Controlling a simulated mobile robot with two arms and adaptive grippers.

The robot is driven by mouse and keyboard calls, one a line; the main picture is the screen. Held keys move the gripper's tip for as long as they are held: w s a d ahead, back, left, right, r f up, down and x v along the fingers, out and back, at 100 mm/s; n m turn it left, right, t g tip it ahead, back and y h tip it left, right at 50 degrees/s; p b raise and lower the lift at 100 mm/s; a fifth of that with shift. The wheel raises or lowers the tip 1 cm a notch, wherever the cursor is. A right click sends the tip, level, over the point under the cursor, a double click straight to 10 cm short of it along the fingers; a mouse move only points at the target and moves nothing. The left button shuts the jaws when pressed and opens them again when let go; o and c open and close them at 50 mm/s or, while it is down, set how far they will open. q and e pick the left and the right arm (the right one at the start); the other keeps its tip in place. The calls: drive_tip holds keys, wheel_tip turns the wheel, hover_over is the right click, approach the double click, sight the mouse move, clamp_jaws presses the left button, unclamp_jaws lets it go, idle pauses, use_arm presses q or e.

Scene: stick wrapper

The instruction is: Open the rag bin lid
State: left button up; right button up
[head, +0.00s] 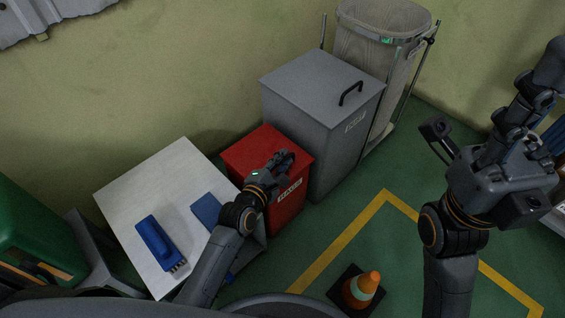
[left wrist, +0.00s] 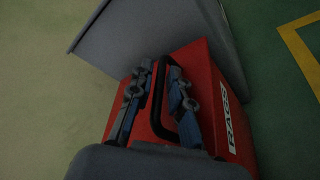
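The red rag bin (head: 290,213) has a "RAGS" label on its front, and its lid (head: 260,145) is closed. My left gripper (head: 277,160) is over the lid. In the left wrist view, the black lid handle (left wrist: 187,125) shows between and beneath the fingers of the left gripper (left wrist: 158,75). The fingers are apart, one on each side of a bar of the handle, with a gap visible; whether they touch it I cannot tell. The red lid (left wrist: 203,75) lies beneath them. My right gripper (head: 478,165) is open and empty in the air at the right.
A taller grey bin (head: 310,75) with a black handle stands right behind the red bin. A white table (head: 150,185) with a blue brush (head: 158,242) and a blue cloth (head: 206,210) is at the left. An orange cone (head: 362,288) stands on the green floor near yellow lines.

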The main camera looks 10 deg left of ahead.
use_arm(q)
clamp_jaws()
drive_tip(key=shift+r, duration=0.1)
